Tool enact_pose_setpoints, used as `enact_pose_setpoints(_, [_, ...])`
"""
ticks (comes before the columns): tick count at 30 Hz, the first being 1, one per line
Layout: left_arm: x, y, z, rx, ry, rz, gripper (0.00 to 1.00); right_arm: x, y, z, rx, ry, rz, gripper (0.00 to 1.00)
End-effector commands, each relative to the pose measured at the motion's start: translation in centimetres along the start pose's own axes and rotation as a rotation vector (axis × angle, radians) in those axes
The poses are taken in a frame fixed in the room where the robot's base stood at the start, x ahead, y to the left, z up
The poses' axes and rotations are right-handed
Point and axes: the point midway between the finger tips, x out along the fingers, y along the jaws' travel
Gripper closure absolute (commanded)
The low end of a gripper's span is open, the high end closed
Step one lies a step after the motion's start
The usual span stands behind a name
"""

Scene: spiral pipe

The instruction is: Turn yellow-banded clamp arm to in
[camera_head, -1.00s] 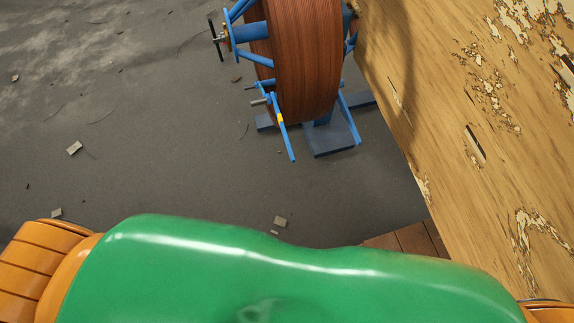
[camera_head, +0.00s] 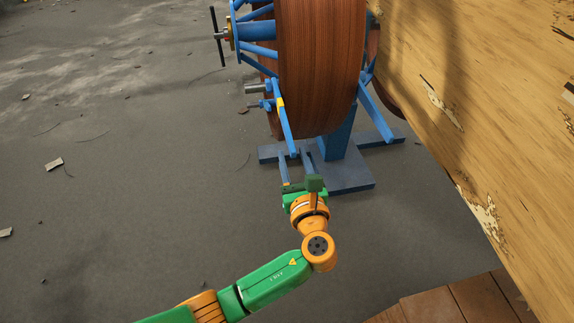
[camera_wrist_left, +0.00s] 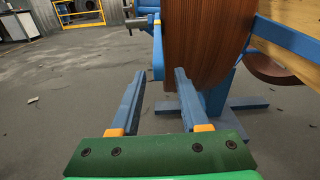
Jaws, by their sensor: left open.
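The yellow-banded clamp arm (camera_head: 286,124) is a slim blue bar with a yellow band near its upper part. It hangs down, slightly tilted, at the left front of the brown spiral pipe coil (camera_head: 320,70). My left gripper (camera_head: 295,158) is open, its two fingers pointing at the bar's lower end. In the left wrist view, a blue upright bar (camera_wrist_left: 158,52), likely this clamp arm, stands just beyond and between the fingertips. Nothing is held between the fingers, and I cannot tell how deep the gap is. My right gripper is not in view.
The coil stands on a blue frame with flat feet (camera_head: 350,176). Blue spokes and a black crank bar (camera_head: 217,36) stick out at its left. A large worn wooden panel (camera_head: 500,110) blocks the right side. The grey floor at left is mostly clear.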

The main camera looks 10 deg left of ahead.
Motion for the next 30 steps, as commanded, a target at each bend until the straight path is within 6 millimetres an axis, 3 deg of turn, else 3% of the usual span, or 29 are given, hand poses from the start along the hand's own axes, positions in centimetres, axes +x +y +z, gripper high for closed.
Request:
enact_pose_setpoints(1, [-0.2, -0.1, 0.0, 0.018, -0.034, 0.004, 0.55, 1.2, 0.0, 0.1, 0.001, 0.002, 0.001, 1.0])
enact_pose_setpoints(4, [0.1, -0.1, 1.2, 0.043, -0.067, 0.013, 0.55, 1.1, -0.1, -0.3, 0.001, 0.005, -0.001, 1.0])
enact_pose_setpoints(10, [4.2, 0.0, 1.5, 0.045, -0.066, 0.015, 0.55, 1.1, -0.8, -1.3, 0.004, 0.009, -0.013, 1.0])
enact_pose_setpoints(15, [6.3, -0.1, 1.6, 0.044, -0.062, 0.012, 0.55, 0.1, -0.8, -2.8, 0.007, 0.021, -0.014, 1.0])
enact_pose_setpoints(23, [6.7, -0.1, 1.8, 0.043, -0.059, 0.012, 0.55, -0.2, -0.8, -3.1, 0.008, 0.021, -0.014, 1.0])
enact_pose_setpoints(28, [6.7, -0.1, 1.8, 0.043, -0.059, 0.012, 0.95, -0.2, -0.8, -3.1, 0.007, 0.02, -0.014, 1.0])
enact_pose_setpoints(30, [6.7, -0.1, 1.8, 0.043, -0.058, 0.012, 1.0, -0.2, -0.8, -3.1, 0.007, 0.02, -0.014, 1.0])
